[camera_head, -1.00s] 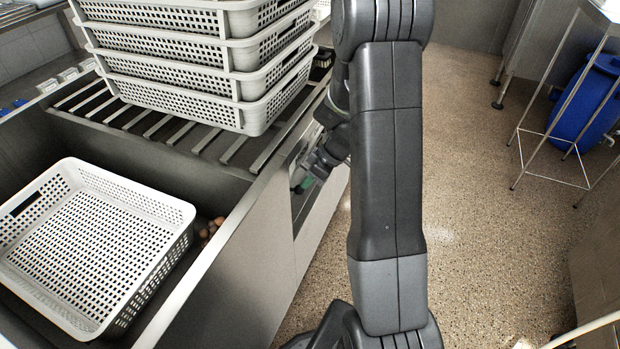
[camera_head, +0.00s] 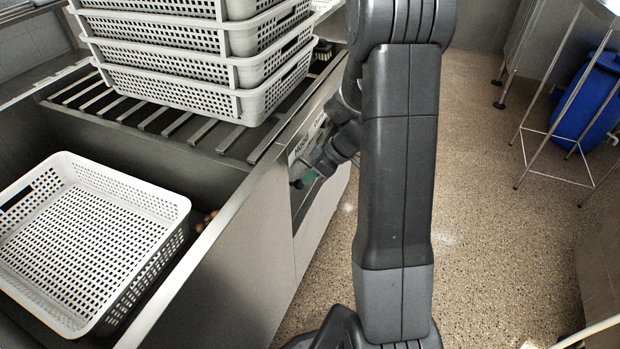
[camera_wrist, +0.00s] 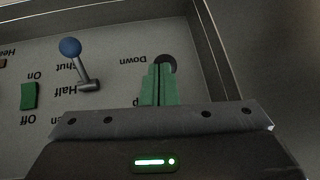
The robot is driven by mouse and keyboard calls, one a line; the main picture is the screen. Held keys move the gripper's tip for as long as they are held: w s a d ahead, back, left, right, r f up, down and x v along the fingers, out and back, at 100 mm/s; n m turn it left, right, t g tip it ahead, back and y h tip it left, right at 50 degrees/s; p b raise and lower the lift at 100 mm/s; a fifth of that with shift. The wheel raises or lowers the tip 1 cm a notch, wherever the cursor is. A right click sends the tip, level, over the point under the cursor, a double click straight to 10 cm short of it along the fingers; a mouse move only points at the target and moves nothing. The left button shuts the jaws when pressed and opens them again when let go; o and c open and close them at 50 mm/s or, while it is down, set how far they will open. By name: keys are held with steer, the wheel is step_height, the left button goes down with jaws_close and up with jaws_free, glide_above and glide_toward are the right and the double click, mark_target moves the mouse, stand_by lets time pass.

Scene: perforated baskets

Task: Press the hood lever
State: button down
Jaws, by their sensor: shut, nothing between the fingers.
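A dark round knob (camera_wrist: 166,63) shows on a grey control panel in the wrist view, beside the upside-down label "Down"; I take it as the hood lever's end. The rest of that lever is hidden behind my fingers. My gripper (camera_wrist: 160,70) has its green fingers together and empty, with the tips overlapping the knob in the picture. I cannot tell whether they touch it. In the head view my gripper (camera_head: 309,177) is at the side panel of the steel machine, and a small dark ball (camera_head: 298,184) shows just beside its tips.
In the wrist view, a blue-balled lever (camera_wrist: 70,48) by "Shut" and "Half" and a green switch (camera_wrist: 29,96) by "On" and "Off" sit left of my fingers. A raised panel edge (camera_wrist: 212,45) runs at right. Stacked white baskets (camera_head: 190,75) stand above the panel.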

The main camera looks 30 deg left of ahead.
steer(key=shift+f, duration=0.25)
steer(key=shift+y, duration=0.9)
steer(key=f+b, duration=0.2)
steer(key=b, duration=0.5)
steer(key=d+f+b, duration=0.1)
steer(key=f+b, duration=0.1)
steer(key=b, duration=0.4)
steer(key=shift+d+f+b, duration=0.2)
steer(key=shift+b, duration=0.15)
steer(key=shift+r, duration=0.15)
steer(key=shift+r, duration=0.65)
steer(key=shift+w, duration=0.1)
